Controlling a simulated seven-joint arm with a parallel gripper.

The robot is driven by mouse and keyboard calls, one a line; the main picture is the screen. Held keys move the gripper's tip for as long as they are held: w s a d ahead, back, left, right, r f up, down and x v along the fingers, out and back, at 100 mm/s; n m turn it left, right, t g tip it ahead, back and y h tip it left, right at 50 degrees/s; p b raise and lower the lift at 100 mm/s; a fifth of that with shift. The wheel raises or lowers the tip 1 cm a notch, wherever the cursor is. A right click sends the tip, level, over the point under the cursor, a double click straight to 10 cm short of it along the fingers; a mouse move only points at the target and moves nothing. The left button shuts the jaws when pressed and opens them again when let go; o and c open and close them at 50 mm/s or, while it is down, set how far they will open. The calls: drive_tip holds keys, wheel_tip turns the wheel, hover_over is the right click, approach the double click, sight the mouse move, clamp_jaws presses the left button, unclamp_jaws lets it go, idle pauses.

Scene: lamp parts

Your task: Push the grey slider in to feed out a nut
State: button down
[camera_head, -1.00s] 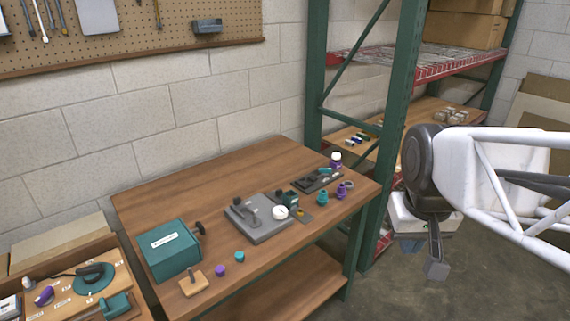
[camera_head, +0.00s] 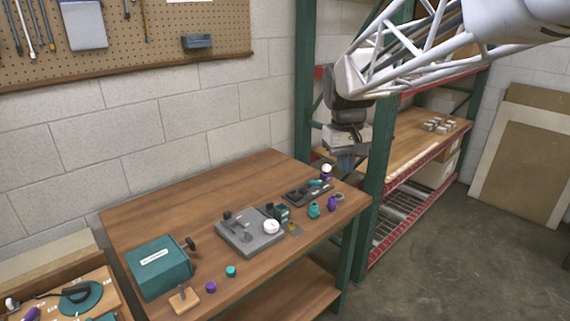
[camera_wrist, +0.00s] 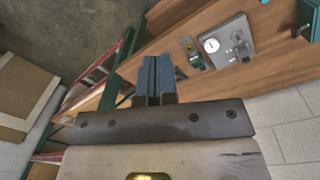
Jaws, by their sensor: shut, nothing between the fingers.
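A small dark green block (camera_head: 281,213) stands on the wooden table, with a small grey plate (camera_head: 294,229) at its front. It looks like the nut feeder, but the grey slider is too small to make out surely. In the wrist view, a small dark green part with a yellow spot (camera_wrist: 188,44) shows near the table edge. My gripper (camera_head: 346,164) is high near the table's back right corner, right of and apart from the block. Its blue fingers (camera_wrist: 157,68) are together and empty in the wrist view.
A grey fixture (camera_head: 250,235) with a white disc (camera_head: 271,226) sits left of the block. A black tray (camera_head: 308,192) and teal and purple parts (camera_head: 314,210) lie to its right. A teal box (camera_head: 158,266) stands front left. A green shelf post (camera_head: 372,200) rises beside the table.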

drive_tip(key=w+a+f+n+g, duration=0.1)
drive_tip(key=w+a, duration=0.2)
drive_tip(key=w, duration=0.4)
drive_tip(key=w+a+f+n, duration=0.1)
drive_tip(key=w+a, duration=0.3)
drive_tip(key=w, duration=0.2)
drive_tip(key=n+g+h, duration=0.2)
hover_over(267, 208)
drive_tip(key=w+d, duration=0.1)
wheel_tip(267, 208, down, 12)
drive_tip(key=w+a+f+n, duration=0.1)
drive_tip(key=w+a+f, duration=0.5)
drive_tip(key=a+f, duration=0.2)
drive_tip(key=shift+w+f+n+h, duration=0.3)
drive_tip(key=shift+w+f, duration=0.1)
drive_tip(key=shift+f, duration=0.35)
drive_tip(key=shift+f, duration=0.15)
drive_tip(key=x, duration=0.9)
drive_tip(key=shift+s+a, duration=0.1)
drive_tip(key=shift+s, duration=0.05)
drive_tip(key=shift+s+d+f, duration=0.25)
drive_tip(key=shift+s+d, duration=0.7)
drive_tip(key=shift+s, duration=0.05)
drive_tip(key=shift+s+d, duration=0.55)
drive_tip(key=shift+d, duration=0.1)
